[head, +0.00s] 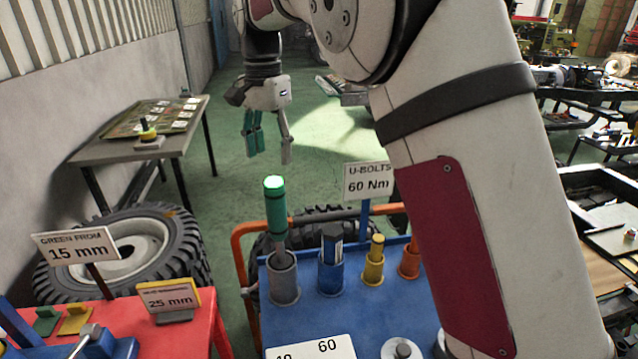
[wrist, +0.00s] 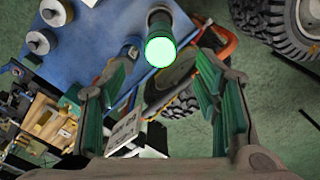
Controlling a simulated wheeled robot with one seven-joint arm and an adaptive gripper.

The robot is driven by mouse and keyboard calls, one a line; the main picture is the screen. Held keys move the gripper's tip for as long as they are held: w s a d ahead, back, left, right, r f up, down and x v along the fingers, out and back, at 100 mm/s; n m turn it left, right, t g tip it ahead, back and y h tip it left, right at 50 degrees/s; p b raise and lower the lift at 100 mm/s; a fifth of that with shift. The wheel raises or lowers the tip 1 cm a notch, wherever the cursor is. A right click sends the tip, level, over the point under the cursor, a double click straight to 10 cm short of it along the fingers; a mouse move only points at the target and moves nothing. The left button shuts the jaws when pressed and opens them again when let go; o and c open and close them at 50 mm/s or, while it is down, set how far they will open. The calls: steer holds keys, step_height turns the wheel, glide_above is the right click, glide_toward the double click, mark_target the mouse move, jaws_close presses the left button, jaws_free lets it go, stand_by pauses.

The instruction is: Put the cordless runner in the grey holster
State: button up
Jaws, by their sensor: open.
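The cordless runner, a green cylinder (head: 275,208) with a lit pale-green top and a grey lower end, stands nearly upright in the grey holster (head: 284,284) on the blue cart. My gripper (head: 268,156) is open and empty, above the runner and apart from it, fingers pointing down. In the wrist view the runner's glowing round end (wrist: 160,52) shows between the fingertips of my gripper (wrist: 167,54). How deep the runner's lower end sits in the holster is hidden by the holster wall.
Blue (head: 331,272), yellow (head: 374,268) and orange (head: 409,261) holsters stand right of the grey one on the blue cart. A "U-BOLTS 60 Nm" sign (head: 368,181) rises behind them. A red table (head: 190,335) is at left. My arm hides the cart's right side.

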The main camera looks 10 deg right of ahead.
steer(key=s+d+r+n+t, duration=0.1)
steer(key=s+d+r+n, duration=0.15)
steer(key=s+d, duration=0.45)
steer(key=s+d+r+n+t, duration=0.15)
steer(key=s+d+r, duration=0.3)
steer(key=s, duration=0.55)
steer(key=s+d+f+n+t, duration=0.1)
steer(key=s+f, duration=0.3)
steer(key=s, duration=0.4)
steer(key=s+d+f+n+t, duration=0.1)
steer(key=s+d+f+n, duration=0.3)
steer(key=s, duration=0.4)
steer(key=shift+s, duration=0.3)
steer(key=shift+t, duration=0.25)
steer(key=shift+c, duration=0.3)
